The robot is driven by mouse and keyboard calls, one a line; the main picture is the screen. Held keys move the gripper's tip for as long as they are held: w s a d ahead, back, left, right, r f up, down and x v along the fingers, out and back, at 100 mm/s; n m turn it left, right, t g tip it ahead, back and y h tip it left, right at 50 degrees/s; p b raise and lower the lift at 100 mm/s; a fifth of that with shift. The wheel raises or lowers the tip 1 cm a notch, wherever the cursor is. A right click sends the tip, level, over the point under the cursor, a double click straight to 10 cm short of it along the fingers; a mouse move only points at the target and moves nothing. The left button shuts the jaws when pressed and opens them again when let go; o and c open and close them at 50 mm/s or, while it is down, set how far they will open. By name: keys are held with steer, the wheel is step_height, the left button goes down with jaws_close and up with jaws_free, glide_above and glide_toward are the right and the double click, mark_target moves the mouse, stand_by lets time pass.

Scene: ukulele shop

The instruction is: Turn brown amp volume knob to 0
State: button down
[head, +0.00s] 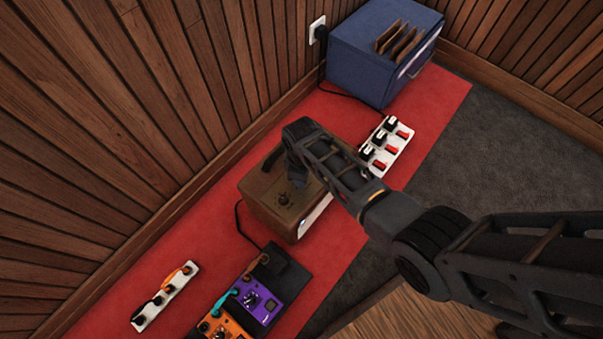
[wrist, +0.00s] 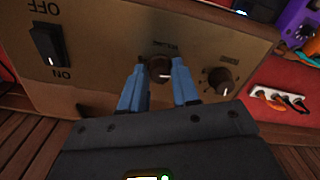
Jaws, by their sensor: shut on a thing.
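The brown amp (head: 262,212) stands on the red mat under my arm. In the wrist view its tan top panel (wrist: 105,75) fills much of the picture, with upside-down lettering. My gripper (wrist: 160,73) has its blue fingers on either side of the middle dark knob (wrist: 159,67) and is shut on it. That knob shows a short white mark on its lower part; its label is too small to read surely. A second knob (wrist: 222,82) sits to the right, clear of the fingers. In the head view my gripper (head: 296,182) is over the amp's top and hides part of it.
An on/off rocker switch (wrist: 47,44) is left of the knobs. A blue cabinet (head: 365,50) and a white strip with red and black parts (head: 387,146) lie beyond. Purple (head: 258,300) and orange (head: 222,326) pedals and another white strip (head: 164,299) are nearer. A wooden wall borders the left.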

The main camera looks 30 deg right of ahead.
stand_by(0.3)
steer(key=c, duration=0.8)
jaws_free()
steer(key=shift+c, duration=0.2)
step_height(320, 180, up, 8)
steer(key=p, duration=0.3)
steer(key=shift+f+p, duration=0.1)
steer(key=shift+p, duration=0.25)
